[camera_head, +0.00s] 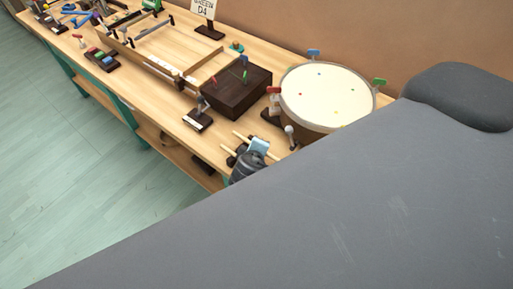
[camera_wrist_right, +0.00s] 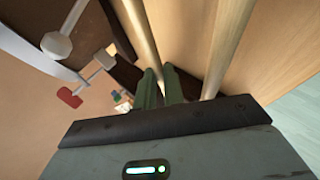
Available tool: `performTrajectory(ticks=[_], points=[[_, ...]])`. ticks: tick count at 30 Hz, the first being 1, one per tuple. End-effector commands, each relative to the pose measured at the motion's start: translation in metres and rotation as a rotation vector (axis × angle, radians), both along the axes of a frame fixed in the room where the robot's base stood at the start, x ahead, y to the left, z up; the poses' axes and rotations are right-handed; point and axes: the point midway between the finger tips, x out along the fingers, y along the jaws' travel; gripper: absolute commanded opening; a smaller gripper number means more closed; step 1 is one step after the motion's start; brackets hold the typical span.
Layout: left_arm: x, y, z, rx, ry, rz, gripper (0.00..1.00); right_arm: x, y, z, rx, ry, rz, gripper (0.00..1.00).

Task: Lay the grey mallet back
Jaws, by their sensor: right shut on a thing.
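My right gripper (camera_head: 258,148) is low over the front edge of the bench, left of the drum. In the right wrist view its dark fingers (camera_wrist_right: 161,88) are shut on a pale wooden stick (camera_wrist_right: 141,32). The far end of that stick is out of that view, so I cannot tell if it is the grey mallet's handle. A second pale stick (camera_wrist_right: 227,40) lies beside it. My left gripper is not in view.
The round drum (camera_head: 325,92) has coloured tabs around its rim. A dark wooden box (camera_head: 236,92) stands left of it, with a small labelled stand (camera_head: 198,119) in front. A wooden frame (camera_head: 160,48) and more items fill the bench's far left. Bare bench shows between them.

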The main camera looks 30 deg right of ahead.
Motion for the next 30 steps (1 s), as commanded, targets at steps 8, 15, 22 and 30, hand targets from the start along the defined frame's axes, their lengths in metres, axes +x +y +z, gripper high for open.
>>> performTrajectory(ticks=[8,15,22,30], points=[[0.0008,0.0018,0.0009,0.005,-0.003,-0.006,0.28,-0.0001,0.0002,-0.004,0.001,0.0,-0.001,0.0],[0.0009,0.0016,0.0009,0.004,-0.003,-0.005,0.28,-0.0002,0.0002,-0.0045,0.001,0.0,-0.001,0.11],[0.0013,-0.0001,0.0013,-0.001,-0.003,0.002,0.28,-0.0002,0.0,-0.0045,0.0,0.0,0.0,0.35],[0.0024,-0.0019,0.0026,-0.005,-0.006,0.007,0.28,-0.0028,0.0026,-0.002,0.001,0.0,0.001,0.35]])
